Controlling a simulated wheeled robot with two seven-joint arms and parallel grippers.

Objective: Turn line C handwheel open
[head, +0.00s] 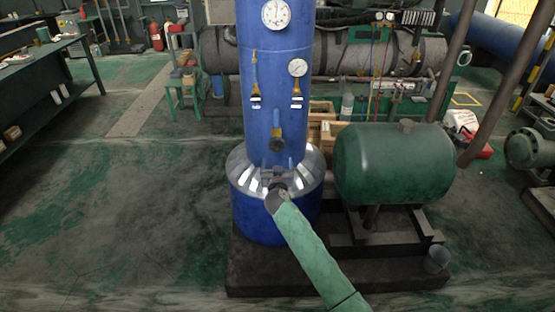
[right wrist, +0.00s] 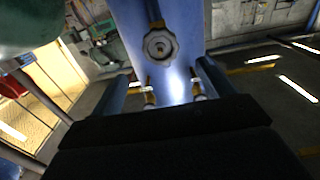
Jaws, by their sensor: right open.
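A tall blue column (head: 270,75) stands in the middle of the head view. A brass-and-grey handwheel fitting (head: 276,143) sits low on its front. In the right wrist view, a grey lobed handwheel (right wrist: 159,46) faces me on the blue surface. No line C label is readable. My right gripper (head: 278,184) is in front of the column, just below the fitting. In the right wrist view its open fingers (right wrist: 161,75) stand apart, left and right of the handwheel's line, with nothing between them. The handwheel appears beyond the fingertips, apart from them. My left gripper is not in view.
Two smaller brass valves (head: 255,99) (head: 297,98) and two round gauges (head: 274,14) (head: 298,68) are higher on the column. A green tank (head: 394,164) stands close on the right. A shiny metal collar (head: 243,172) rings the column's base. The left floor is clear.

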